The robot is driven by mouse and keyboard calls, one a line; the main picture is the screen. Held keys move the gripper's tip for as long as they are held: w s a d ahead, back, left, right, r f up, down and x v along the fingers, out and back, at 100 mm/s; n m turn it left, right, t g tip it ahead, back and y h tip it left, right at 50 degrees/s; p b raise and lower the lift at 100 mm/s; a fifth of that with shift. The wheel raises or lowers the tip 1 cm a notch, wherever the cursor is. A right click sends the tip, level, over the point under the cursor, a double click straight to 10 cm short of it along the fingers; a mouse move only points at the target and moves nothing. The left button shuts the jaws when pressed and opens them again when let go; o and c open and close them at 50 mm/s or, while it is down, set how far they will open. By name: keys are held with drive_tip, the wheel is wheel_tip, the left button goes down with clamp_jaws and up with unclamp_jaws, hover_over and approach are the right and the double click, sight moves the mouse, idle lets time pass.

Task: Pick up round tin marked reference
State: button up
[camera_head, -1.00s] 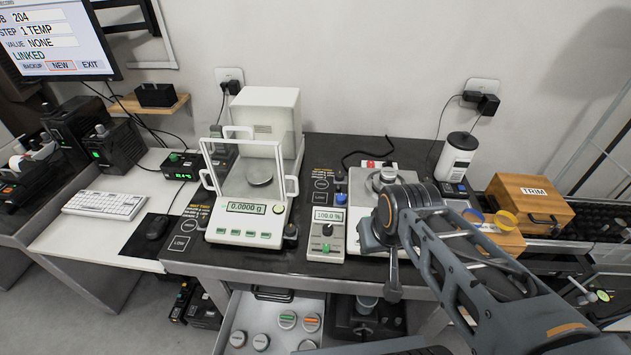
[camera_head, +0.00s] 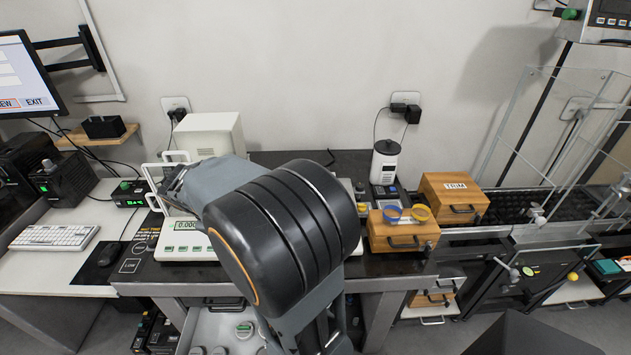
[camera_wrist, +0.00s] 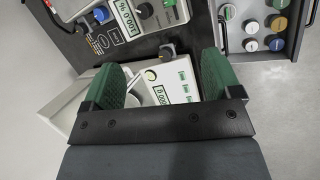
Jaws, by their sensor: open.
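Several round tins with coloured lids lie in an open drawer under the weighing table. In the head view the drawer (camera_head: 213,322) is partly hidden by my arm, and a green-lidded tin (camera_head: 243,328) shows in it. In the wrist view the drawer (camera_wrist: 300,32) is at the top right, with a blue-lidded tin (camera_wrist: 276,22) and a green-lidded tin (camera_wrist: 228,12) among the others. I cannot read which tin is marked reference. My gripper (camera_wrist: 160,72) is open and empty, its green fingers over the balance, away from the tins.
The balance (camera_wrist: 185,88) is below my gripper, with a small meter (camera_wrist: 130,18) beside it. In the head view, a wooden box marked TRIM (camera_head: 455,190) and a lower wooden box (camera_head: 403,238) stand to the right. A monitor (camera_head: 40,75) is at the left.

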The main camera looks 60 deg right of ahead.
drive_tip(key=d+f+n+g+h+p, duration=0.2)
drive_tip(key=d, duration=0.8)
drive_tip(key=d+f+n+g+h+p, duration=0.2)
drive_tip(key=d+f+n, duration=0.1)
drive_tip(key=d, duration=0.7)
drive_tip(key=d+f+n+g+h+p, duration=0.2)
drive_tip(key=d+f, duration=0.1)
drive_tip(key=d, duration=0.8)
drive_tip(key=shift+w+d+n+h, duration=0.1)
drive_tip(key=shift+w+n+h, duration=0.2)
drive_tip(key=shift+n, duration=0.1)
drive_tip(key=shift+f+p+x, duration=0.2)
drive_tip(key=shift+p+x, duration=0.95)
drive_tip(key=shift+x, duration=1.95)
drive_tip(key=shift+w, duration=0.1)
drive_tip(key=shift+c, duration=0.5)
drive_tip(key=c, duration=1)
drive_tip(key=shift+r, duration=0.1)
